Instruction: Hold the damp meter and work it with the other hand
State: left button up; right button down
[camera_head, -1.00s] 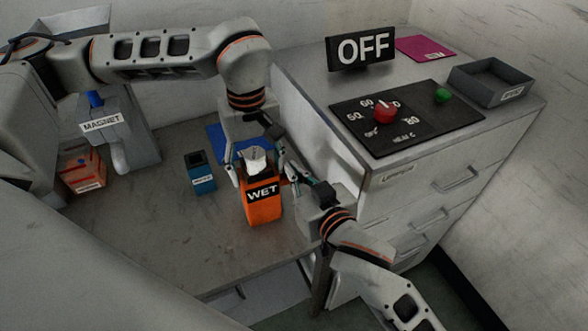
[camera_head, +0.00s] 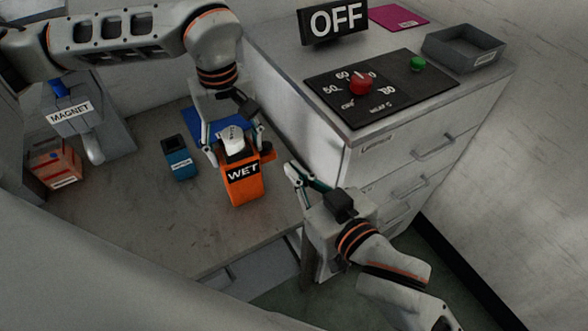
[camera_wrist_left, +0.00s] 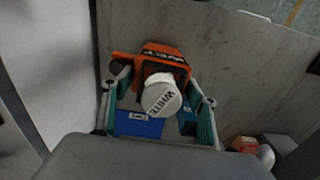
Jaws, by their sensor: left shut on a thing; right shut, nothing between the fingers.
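The damp meter (camera_head: 242,187) is an orange box with a black display reading WET. It stands over the worktop; I cannot tell whether it touches it. A white piece (camera_head: 232,139) sits at its top, and its face reads WHITE in the left wrist view (camera_wrist_left: 161,98). My left gripper (camera_head: 236,154) comes from above, its fingers on either side of the meter's upper part, shut on it. An orange knob-like part (camera_head: 267,152) sticks out of the meter's right side. My right gripper (camera_head: 294,175) is shut and empty, to the right of the meter and apart from it.
A blue labelled box (camera_head: 179,158) stands left of the meter, and a blue mat (camera_head: 205,122) lies behind it. The magnet unit (camera_head: 80,118) and an orange box (camera_head: 55,163) are farther left. The drawer cabinet (camera_head: 400,150) rises at right, carrying a dial panel (camera_head: 330,88) and OFF sign (camera_head: 333,19).

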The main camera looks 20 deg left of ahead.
pick_arm(q)
jog(key=shift+s, duration=0.1)
jog(key=o, duration=1.2)
